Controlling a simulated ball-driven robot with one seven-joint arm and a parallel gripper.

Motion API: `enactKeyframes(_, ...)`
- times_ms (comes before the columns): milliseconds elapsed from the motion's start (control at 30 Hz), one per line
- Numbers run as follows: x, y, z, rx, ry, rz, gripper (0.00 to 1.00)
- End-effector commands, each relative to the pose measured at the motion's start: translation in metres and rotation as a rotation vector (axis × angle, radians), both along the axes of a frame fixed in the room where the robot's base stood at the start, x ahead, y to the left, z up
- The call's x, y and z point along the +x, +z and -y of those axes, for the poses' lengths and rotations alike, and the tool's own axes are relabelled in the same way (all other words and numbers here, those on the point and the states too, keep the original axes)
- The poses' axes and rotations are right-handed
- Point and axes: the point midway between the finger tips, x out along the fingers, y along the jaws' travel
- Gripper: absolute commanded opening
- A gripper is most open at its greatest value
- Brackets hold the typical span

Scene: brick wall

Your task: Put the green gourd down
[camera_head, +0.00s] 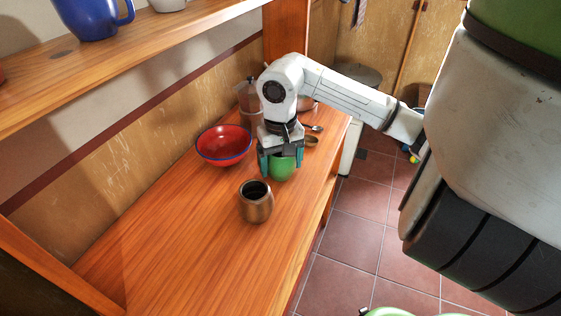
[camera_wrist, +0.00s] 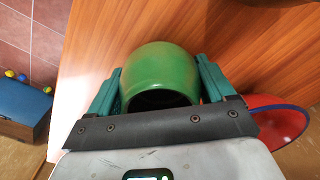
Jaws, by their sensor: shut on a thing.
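The green gourd (camera_head: 283,168) is a rounded green vessel, low at the wooden counter (camera_head: 170,252) in the head view. My gripper (camera_head: 279,166) points down, with its teal fingers on either side of the gourd. In the wrist view the gourd (camera_wrist: 160,75) fills the space between the two fingers (camera_wrist: 160,95), and its dark opening faces my palm. The gripper is shut on it. I cannot tell whether the gourd's base touches the counter.
A brown metallic pot (camera_head: 256,203) stands just in front of the gourd. A red bowl with a blue rim (camera_head: 223,146) is to the left. A moka pot (camera_head: 247,100) and spoons (camera_head: 313,128) are behind. The counter's near left is clear. A shelf (camera_head: 120,60) hangs above.

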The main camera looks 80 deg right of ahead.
Motion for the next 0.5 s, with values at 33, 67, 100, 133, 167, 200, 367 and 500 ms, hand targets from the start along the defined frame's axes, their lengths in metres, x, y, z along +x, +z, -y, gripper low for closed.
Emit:
enactKeyframes(33,0.0,-0.0022,0.0001,-0.001,0.001,0.0,0.47)
enactKeyframes(67,0.0001,-0.0008,0.0,-0.001,0.001,0.001,0.85)
enactKeyframes(100,0.0001,-0.0006,-0.0001,0.0,0.001,0.0,0.89)
enactKeyframes(133,0.0002,-0.0006,-0.0001,0.0,0.001,0.0,0.92)
enactKeyframes(167,0.0001,-0.0006,-0.0002,0.0,0.001,0.0,0.95)
enactKeyframes(200,0.0001,-0.0005,-0.0002,0.0,0.001,0.0,0.99)
enactKeyframes(367,0.0001,-0.0005,-0.0002,0.0,0.001,0.0,1.0)
enactKeyframes(500,0.0002,0.0012,-0.0003,0.001,0.0,0.001,1.0)
